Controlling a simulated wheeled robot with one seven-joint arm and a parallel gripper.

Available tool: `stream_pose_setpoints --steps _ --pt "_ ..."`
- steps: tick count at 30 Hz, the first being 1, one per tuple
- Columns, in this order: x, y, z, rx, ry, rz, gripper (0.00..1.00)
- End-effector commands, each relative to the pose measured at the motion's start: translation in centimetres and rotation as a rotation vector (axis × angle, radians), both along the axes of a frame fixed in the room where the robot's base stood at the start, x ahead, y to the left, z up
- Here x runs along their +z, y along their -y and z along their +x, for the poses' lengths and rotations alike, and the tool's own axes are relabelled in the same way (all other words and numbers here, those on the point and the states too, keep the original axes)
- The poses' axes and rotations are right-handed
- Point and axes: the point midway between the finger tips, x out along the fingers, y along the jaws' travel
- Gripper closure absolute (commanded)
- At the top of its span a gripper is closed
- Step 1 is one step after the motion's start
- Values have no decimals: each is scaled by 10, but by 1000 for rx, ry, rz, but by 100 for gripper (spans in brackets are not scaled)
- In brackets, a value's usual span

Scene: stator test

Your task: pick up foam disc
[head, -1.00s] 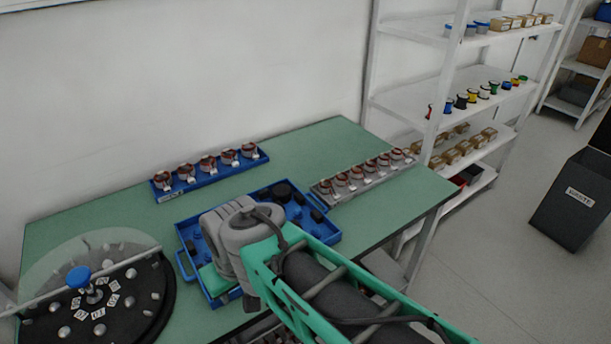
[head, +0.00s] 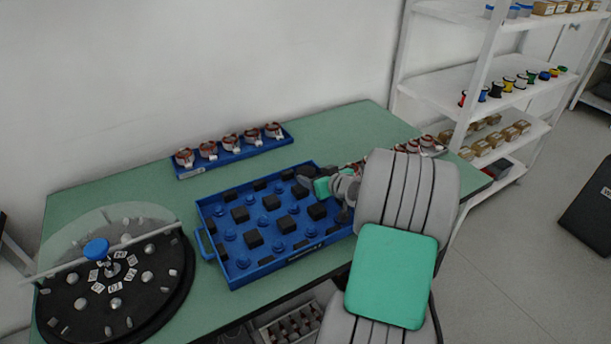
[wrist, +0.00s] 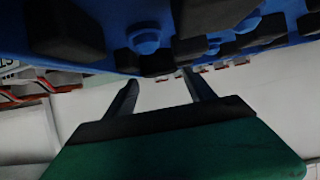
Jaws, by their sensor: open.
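No thing in view can be surely told as the foam disc. The blue tray (head: 235,280) on the green table holds black blocks (head: 253,240) and round blue pegs (head: 243,262). My gripper (head: 303,176) is at the tray's back right, partly hidden by its own wrist and arm. In the wrist view my gripper (wrist: 160,77) has its two dark fingers apart, with nothing seen held between them. Black blocks (wrist: 65,35) and a blue peg (wrist: 146,40) of the tray show close by, beyond and above the fingertips.
A black turntable (head: 70,320) with a blue knob (head: 96,249) and a clear cover stands left. A blue rack of copper-wound stators (head: 232,143) lies behind the tray. Another row of stators (head: 428,141) is partly hidden by my arm. White shelves (head: 440,95) stand right.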

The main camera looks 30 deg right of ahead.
Motion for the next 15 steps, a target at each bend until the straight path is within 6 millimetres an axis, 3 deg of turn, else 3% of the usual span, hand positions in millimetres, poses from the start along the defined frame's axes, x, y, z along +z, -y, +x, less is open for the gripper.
stream_pose_setpoints --steps 6,15 --pt "-15 1 34 3 -3 1 37" --pt "-17 3 38 0 -1 -1 40"
